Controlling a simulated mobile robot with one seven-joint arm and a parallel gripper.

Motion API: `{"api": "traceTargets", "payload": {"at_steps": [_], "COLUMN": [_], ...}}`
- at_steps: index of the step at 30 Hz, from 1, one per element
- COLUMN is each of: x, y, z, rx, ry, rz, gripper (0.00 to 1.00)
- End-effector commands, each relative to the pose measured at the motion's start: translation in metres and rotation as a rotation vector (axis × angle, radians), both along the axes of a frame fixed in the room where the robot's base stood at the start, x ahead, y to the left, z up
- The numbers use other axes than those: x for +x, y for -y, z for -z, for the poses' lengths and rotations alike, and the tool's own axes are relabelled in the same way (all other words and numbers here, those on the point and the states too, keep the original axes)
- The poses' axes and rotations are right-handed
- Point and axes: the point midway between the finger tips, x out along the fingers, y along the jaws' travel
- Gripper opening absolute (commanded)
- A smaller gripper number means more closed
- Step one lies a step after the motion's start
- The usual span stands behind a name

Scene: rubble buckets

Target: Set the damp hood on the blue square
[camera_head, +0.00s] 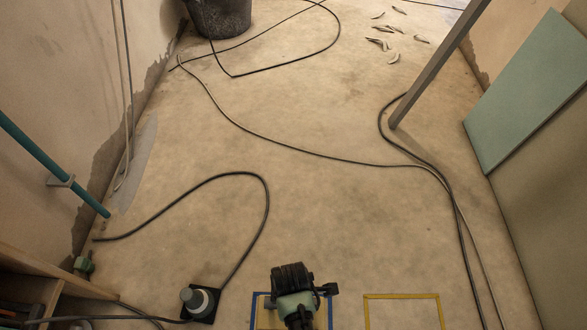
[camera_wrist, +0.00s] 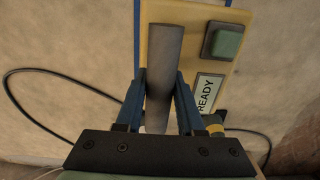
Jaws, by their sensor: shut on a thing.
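The damp hood appears to be the yellow plate-like body (camera_wrist: 161,15) with a grey bar handle, a green button (camera_wrist: 226,42) and a label reading READY (camera_wrist: 207,92). My gripper (camera_wrist: 160,88) is shut on the grey handle, one blue finger on each side. Blue tape of the blue square (camera_wrist: 137,40) shows along the hood's left edge. In the head view my gripper (camera_head: 299,318) covers most of the blue square (camera_head: 254,312), and a yellowish part of the hood (camera_head: 267,317) shows inside its outline. I cannot tell whether the hood touches the floor.
An empty yellow taped square (camera_head: 402,296) lies to the right. A grey cylinder on a black base (camera_head: 199,302) stands to the left, with a cable (camera_head: 265,200) looping from it. Cables run down the right side. A slanted post (camera_head: 440,65) and a dark bucket (camera_head: 220,15) stand farther off.

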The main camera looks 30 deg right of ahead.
Motion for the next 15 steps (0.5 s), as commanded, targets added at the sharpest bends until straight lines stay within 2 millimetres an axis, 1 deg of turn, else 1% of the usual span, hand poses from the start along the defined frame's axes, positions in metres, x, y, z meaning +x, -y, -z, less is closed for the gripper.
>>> {"api": "traceTargets", "payload": {"at_steps": [9,15], "x": [0.0,0.0], "y": [0.0,0.0], "z": [-0.004,0.023], "rx": [0.001,0.001], "ry": [-0.001,-0.001], "rz": [0.0,0.001], "gripper": [0.0,0.0]}}
